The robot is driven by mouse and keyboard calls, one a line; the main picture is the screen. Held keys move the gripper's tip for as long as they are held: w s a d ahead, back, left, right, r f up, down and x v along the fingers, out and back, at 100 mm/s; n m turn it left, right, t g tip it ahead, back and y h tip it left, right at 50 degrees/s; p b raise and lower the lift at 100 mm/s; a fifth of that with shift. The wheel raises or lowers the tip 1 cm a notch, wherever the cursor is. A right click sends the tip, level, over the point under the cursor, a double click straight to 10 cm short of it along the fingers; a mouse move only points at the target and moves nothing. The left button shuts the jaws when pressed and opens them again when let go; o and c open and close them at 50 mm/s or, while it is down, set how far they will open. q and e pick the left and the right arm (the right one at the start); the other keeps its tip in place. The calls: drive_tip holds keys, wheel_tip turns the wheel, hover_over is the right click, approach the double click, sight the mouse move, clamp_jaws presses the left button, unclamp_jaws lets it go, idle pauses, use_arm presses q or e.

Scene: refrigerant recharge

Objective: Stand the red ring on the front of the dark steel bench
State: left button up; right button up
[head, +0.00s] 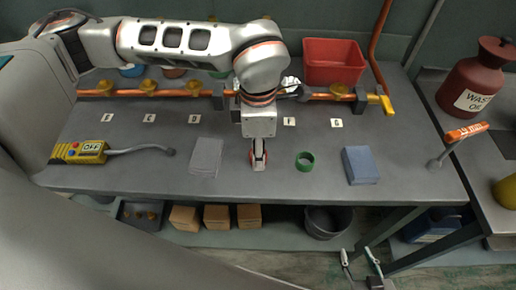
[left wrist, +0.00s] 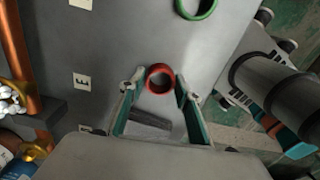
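The red ring (left wrist: 160,79) is between the fingertips of my left gripper (left wrist: 160,77) in the left wrist view, and the fingers appear to press on its two sides. In the head view my left gripper (head: 259,158) points down at the front half of the dark steel bench (head: 330,190). The red ring is mostly hidden there by the fingers, and whether it touches the bench is hard to tell. My right gripper (head: 360,257) is open and empty, beyond the bench's front edge, low at the right.
A green ring (head: 304,161) lies right of my left gripper, with a blue block (head: 360,165) beyond it. A grey pad (head: 206,156) and a yellow meter (head: 80,152) lie left. A copper pipe (head: 120,93) and a red bin (head: 333,62) are behind.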

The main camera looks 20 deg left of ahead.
use_arm(q)
drive_tip(key=shift+o, duration=0.6)
drive_tip(key=shift+r, duration=0.55)
wheel_tip(320, 180, up, 11)
drive_tip(key=shift+r, duration=0.15)
